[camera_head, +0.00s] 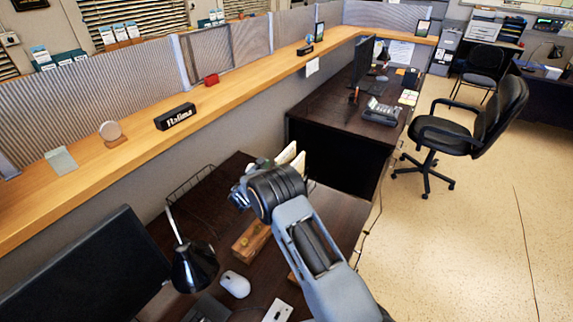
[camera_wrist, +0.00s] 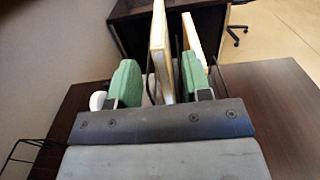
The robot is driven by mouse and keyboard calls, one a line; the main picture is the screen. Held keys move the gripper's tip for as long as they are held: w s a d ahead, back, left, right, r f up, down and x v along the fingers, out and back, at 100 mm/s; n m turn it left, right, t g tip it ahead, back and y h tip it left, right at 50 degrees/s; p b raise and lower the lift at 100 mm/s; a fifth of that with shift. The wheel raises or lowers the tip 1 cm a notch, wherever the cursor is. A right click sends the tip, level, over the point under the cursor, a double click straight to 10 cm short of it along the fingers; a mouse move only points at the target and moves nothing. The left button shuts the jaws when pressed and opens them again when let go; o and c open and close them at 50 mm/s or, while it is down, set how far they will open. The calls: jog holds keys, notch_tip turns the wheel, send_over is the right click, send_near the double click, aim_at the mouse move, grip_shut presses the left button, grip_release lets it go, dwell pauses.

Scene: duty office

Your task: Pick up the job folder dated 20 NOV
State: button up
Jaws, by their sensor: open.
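Cream job folders (camera_head: 289,156) stand upright on the dark desk, just beyond my wrist in the head view. In the wrist view one folder (camera_wrist: 160,42) stands on edge between the two green-padded fingers of my gripper (camera_wrist: 160,80). The gripper is open around it, with a gap on the left side; the right finger is close to it. A second folder (camera_wrist: 191,52) stands to the right, partly behind the right finger. Thin dark rack wires show beside the folders. No date can be read on either folder.
A black desk lamp (camera_head: 194,264), white mouse (camera_head: 235,284), monitor (camera_head: 85,270) and wooden block (camera_head: 250,243) are near my arm. A wire tray (camera_head: 190,182) lies along the partition. The wooden ledge (camera_head: 135,146) runs behind. Open floor lies to the right.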

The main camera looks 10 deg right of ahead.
aim_at(276, 163)
jog(key=shift+p+x, duration=1)
jog(key=shift+x, duration=1.6)
jog(key=shift+c, duration=0.3)
grip_shut()
